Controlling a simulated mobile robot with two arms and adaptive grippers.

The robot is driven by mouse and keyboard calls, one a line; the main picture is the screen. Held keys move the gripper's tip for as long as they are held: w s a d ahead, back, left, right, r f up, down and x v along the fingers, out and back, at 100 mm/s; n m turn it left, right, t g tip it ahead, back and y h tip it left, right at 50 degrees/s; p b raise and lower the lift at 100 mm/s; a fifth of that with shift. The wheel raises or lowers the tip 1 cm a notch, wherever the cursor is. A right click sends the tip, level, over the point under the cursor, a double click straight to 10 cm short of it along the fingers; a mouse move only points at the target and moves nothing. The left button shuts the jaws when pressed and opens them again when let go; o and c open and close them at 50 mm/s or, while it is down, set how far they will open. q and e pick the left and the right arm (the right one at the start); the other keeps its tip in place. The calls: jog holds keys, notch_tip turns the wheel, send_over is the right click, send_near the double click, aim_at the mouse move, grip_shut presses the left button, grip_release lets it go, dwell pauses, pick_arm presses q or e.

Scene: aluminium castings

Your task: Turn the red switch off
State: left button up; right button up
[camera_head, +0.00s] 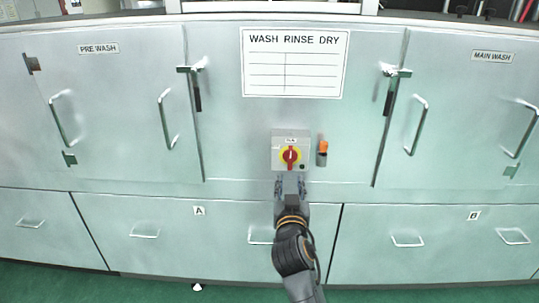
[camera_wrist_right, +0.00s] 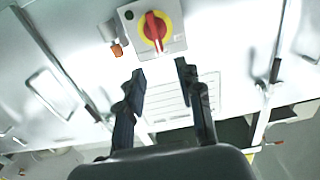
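The red switch (camera_head: 290,156) is a red handle on a yellow round plate, on a grey box on the front of the washing machine. Its handle stands about upright in the head view. In the right wrist view the red switch (camera_wrist_right: 154,29) is near the top, beyond the fingertips. My right gripper (camera_head: 290,184) is just below the box in the head view. In the right wrist view my right gripper (camera_wrist_right: 159,70) has its fingers apart with nothing between them. It looks clear of the handle. My left gripper is not in view.
An orange-topped item (camera_head: 323,150) sits right of the switch box. A "WASH RINSE DRY" chart (camera_head: 294,63) is above it. Door handles (camera_head: 167,118) and latches (camera_head: 390,85) stick out on both sides. Green floor (camera_head: 100,287) lies below the cabinet.

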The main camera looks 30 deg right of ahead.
aim_at(291, 156)
jog(key=x, duration=0.4)
jog(key=p+x, duration=0.1)
jog(key=x, duration=0.3)
jog(key=p+x, duration=0.1)
jog(key=x, duration=0.3)
jog(key=shift+w+d+r, duration=0.1)
jog(key=shift+d+r, duration=0.05)
jog(key=shift+d, duration=0.25)
jog(key=shift+w+d, duration=0.25)
jog(key=shift+w, duration=0.2)
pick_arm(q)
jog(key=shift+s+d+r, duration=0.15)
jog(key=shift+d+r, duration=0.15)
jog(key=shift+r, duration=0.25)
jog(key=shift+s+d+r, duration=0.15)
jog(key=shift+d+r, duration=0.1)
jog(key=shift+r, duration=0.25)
pick_arm(e)
grip_shut()
